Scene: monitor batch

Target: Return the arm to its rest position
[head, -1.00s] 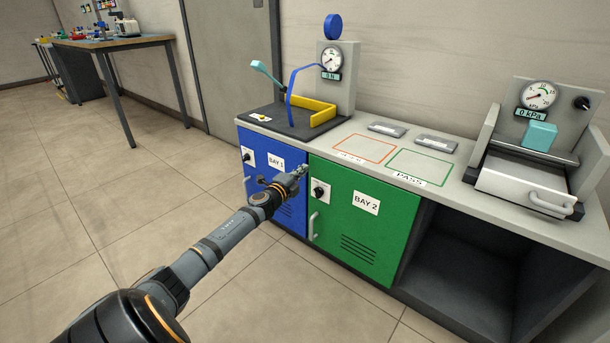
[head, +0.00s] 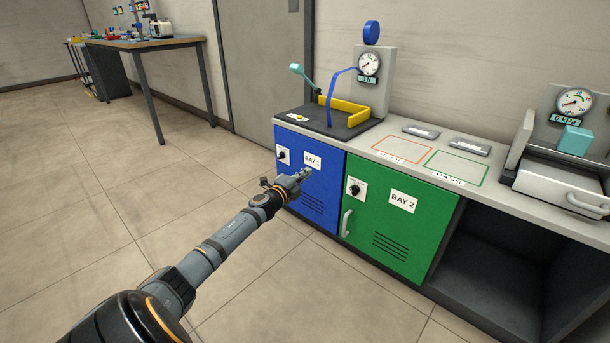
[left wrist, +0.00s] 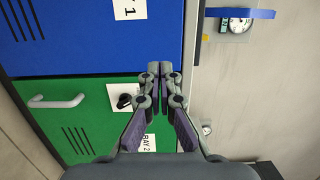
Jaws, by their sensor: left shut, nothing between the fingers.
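My left arm reaches in from the lower left of the head view. Its gripper (head: 301,176) is shut and empty, in front of the blue BAY 1 door (head: 316,199). In the left wrist view the two fingertips (left wrist: 160,70) are together with nothing between them. Behind them there are the blue door (left wrist: 90,35), the green BAY 2 door (left wrist: 75,120) and a dark knob on a white plate (left wrist: 113,97). My right gripper does not show in either view.
The workbench (head: 405,158) carries a gauge stand (head: 373,80) with a yellow bracket (head: 351,108), and a second gauge unit (head: 572,120) with a drawer at the right. A wooden-topped table (head: 150,43) stands at the back left. The floor (head: 110,210) at left is clear.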

